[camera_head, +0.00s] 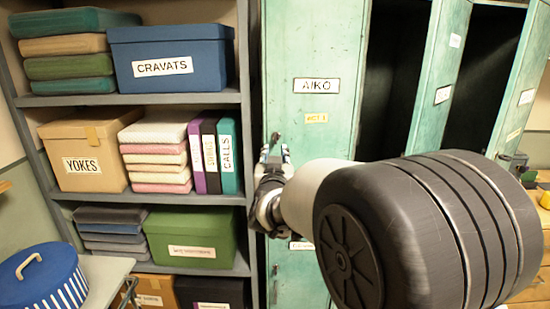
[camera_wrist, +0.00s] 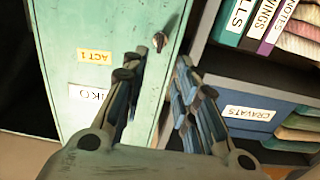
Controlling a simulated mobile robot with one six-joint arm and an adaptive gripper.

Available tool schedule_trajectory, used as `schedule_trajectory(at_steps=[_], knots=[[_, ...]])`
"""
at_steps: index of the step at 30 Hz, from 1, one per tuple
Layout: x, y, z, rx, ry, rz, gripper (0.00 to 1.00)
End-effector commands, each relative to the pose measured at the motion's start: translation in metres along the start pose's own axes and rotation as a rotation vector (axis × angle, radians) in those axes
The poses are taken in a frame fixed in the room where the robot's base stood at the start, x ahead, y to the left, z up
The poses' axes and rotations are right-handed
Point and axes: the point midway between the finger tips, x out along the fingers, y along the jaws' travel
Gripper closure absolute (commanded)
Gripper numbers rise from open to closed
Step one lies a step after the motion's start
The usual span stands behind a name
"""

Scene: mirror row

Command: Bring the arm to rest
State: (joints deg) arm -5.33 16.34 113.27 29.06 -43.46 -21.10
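My arm (camera_head: 400,220) reaches from the lower right across the head view, its large dark joint close to the camera. My gripper (camera_head: 272,150) is at the left edge of the green locker (camera_head: 315,60) labelled AIKO, beside the shelf's right upright. In the wrist view my gripper (camera_wrist: 158,80) has its two fingers apart with nothing seen between them. The locker door (camera_wrist: 105,50) lies beyond the fingers, appearing upside down, with a small dark handle (camera_wrist: 160,40) just past the gap. I cannot tell whether a finger touches the door.
A grey shelf (camera_head: 125,100) at left holds a blue CRAVATS box (camera_head: 170,65), a YOKES box (camera_head: 85,155), binders (camera_head: 228,155) and a green box (camera_head: 190,237). More lockers (camera_head: 440,85) stand at right, with dark openings. A blue striped basket (camera_head: 45,278) sits lower left.

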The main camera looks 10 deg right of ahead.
Motion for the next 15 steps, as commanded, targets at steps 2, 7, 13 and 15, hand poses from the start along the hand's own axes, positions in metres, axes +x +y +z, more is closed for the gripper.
schedule_trajectory(at_steps=[2, 7, 13, 15], knots=[[-0.002, 0.000, 0.000, 0.000, 0.000, 0.000, 0.72], [-0.002, 0.000, 0.000, 0.000, 0.000, 0.000, 0.72], [-0.009, -0.002, -0.003, 0.004, -0.023, -0.022, 0.72], [-0.022, -0.005, -0.004, 0.010, -0.069, -0.059, 0.72]])
